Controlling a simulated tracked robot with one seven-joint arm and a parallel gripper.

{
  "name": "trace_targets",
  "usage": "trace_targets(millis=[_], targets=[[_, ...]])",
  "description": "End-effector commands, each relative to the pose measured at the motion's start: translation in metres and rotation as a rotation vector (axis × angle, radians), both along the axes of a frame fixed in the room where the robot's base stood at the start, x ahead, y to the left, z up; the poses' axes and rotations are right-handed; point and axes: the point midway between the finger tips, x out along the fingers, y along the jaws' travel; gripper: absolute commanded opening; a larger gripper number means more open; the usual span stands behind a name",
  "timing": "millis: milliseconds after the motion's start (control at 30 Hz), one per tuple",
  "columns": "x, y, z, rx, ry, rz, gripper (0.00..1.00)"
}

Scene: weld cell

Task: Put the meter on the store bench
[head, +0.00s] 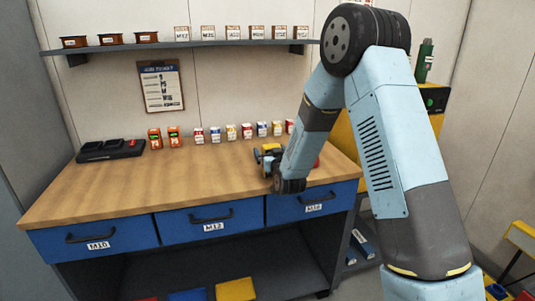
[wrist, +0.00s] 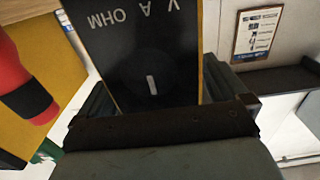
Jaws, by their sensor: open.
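The meter (wrist: 150,50) fills the upper middle of the wrist view. It has a dark face with the letters OHM, A and V upside down, a pale dial mark and yellow edges. My gripper (wrist: 158,90) is open, with one jaw on each side of the meter; I cannot tell whether they touch it. In the head view my gripper (head: 267,162) is low over the right part of the wooden-topped bench (head: 150,185). A small yellow piece (head: 270,147) shows beside it, probably the meter, mostly hidden by my arm.
A red and black object (wrist: 25,85) is left of the meter in the wrist view. Small boxes (head: 230,132) line the bench's back, with a black tray (head: 110,150) at left. A shelf (head: 190,44) hangs above. The bench's front left is clear.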

Motion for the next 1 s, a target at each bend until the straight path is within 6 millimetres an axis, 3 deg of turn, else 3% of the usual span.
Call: trace_targets(millis=[233, 700, 1000], targets=[[-0.011, -0.003, 0.002, 0.0, 0.001, 0.001, 1.0], [-0.092, -0.026, 0.002, 0.0, 0.001, 0.001, 1.0], [-0.115, -0.032, 0.002, 0.0, 0.0, 0.001, 1.0]])
